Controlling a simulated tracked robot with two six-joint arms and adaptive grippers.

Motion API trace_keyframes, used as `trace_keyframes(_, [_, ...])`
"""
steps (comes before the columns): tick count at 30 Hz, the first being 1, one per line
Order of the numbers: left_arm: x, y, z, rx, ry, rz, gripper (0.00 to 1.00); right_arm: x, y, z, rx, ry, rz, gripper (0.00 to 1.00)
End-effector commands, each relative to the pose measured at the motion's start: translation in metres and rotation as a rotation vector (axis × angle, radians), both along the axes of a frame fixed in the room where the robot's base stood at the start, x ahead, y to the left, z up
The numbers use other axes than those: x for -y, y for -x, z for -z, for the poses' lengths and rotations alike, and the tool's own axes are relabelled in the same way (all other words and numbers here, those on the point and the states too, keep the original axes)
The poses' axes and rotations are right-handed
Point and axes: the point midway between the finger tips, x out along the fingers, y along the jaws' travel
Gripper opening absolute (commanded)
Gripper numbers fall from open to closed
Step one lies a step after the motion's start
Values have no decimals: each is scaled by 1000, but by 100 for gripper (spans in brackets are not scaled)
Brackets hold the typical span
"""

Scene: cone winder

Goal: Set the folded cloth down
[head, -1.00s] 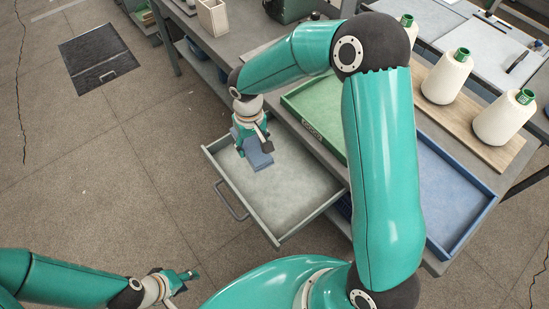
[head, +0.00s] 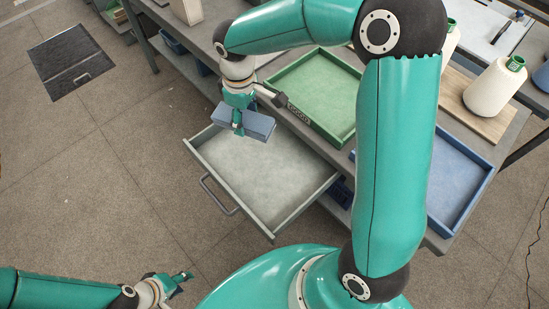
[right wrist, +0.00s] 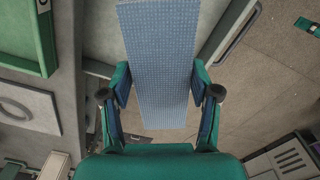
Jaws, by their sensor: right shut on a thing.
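The folded cloth (head: 258,126) is a blue-grey flat block in the head view. My right gripper (head: 238,121) is shut on it and holds it above the back left part of the open drawer (head: 268,179). In the right wrist view the cloth (right wrist: 160,60) shows a dotted weave and stretches away between the two fingers of my right gripper (right wrist: 160,90). My left gripper (head: 183,277) is empty at the lower left of the head view, over the floor and away from the cloth; its finger gap is too small to tell.
The pale drawer looks empty. A green tray (head: 318,92) and a blue tray (head: 458,185) sit on the bench to its right. A white yarn cone (head: 495,88) stands on a wooden board behind. A dark floor hatch (head: 72,62) lies at upper left.

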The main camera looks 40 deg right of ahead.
Motion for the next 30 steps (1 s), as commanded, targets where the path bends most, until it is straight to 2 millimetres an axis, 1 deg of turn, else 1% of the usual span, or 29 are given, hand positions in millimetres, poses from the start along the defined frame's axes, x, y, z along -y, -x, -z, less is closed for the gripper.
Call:
trace_keyframes(1, [0, 0, 16, 0, 0, 0, 40, 8, 6, 0, 5, -2, -68, 27])
trace_keyframes(3, [0, 0, 24, 0, 0, 0, 40, 15, 15, -8, 3, -4, -166, 27])
trace_keyframes(7, [0, 0, 32, 0, 0, 0, 40, 23, 27, -19, 0, -10, -301, 27])
trace_keyframes(11, [0, 0, 35, 0, 0, 0, 40, 27, 33, -18, -5, -13, -363, 27])
trace_keyframes(14, [0, 0, 36, 0, 0, 0, 40, 27, 34, -4, -10, -14, -374, 27])
trace_keyframes(17, [0, 0, 37, 0, 0, 0, 40, 27, 35, 19, -12, -13, -373, 27])
trace_keyframes(24, [0, 0, 41, 0, 0, 0, 40, 27, 35, 84, -12, -14, -372, 27])
trace_keyframes(27, [0, 0, 42, 0, 0, 0, 40, 27, 35, 107, -11, -15, -371, 27])
trace_keyframes(30, [0, 0, 43, 0, 0, 0, 40, 27, 34, 122, -7, -14, -371, 27])
